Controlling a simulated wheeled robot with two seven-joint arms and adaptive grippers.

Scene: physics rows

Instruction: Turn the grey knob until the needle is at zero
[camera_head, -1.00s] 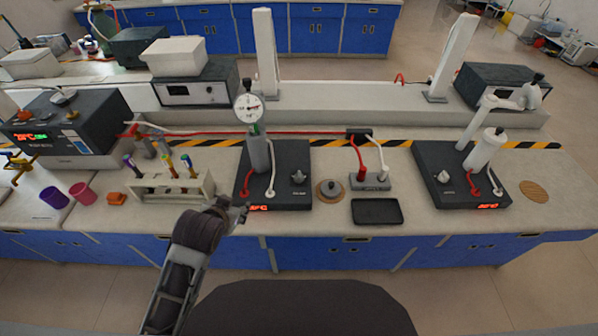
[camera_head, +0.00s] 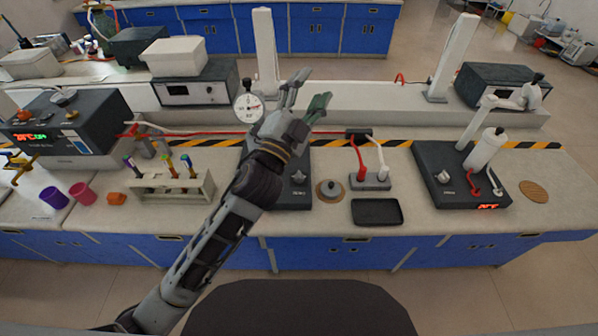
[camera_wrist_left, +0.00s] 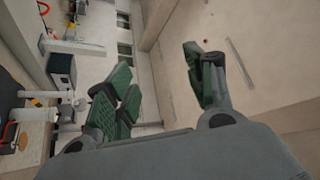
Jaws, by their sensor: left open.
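A round white dial gauge (camera_head: 249,108) with a needle stands above the left black unit (camera_head: 294,203); its needle is too small to read exactly. A grey knob (camera_head: 298,177) sits on top of that unit, right of my arm. A similar pale knob (camera_head: 443,177) is on the right black unit. My left gripper (camera_head: 314,87) is open and empty, raised above and behind the left unit, with its fingers right of the gauge. My arm hides much of that unit and its cylinder. In the left wrist view the green-padded fingers (camera_wrist_left: 162,78) are spread with nothing between them. My right gripper is not in view.
A test tube rack (camera_head: 170,187) stands left of my arm. A round metal piece (camera_head: 329,190), a socket block (camera_head: 370,181) with red and white leads, and a black tray (camera_head: 377,212) lie between the two units. A white post (camera_head: 265,50) rises behind.

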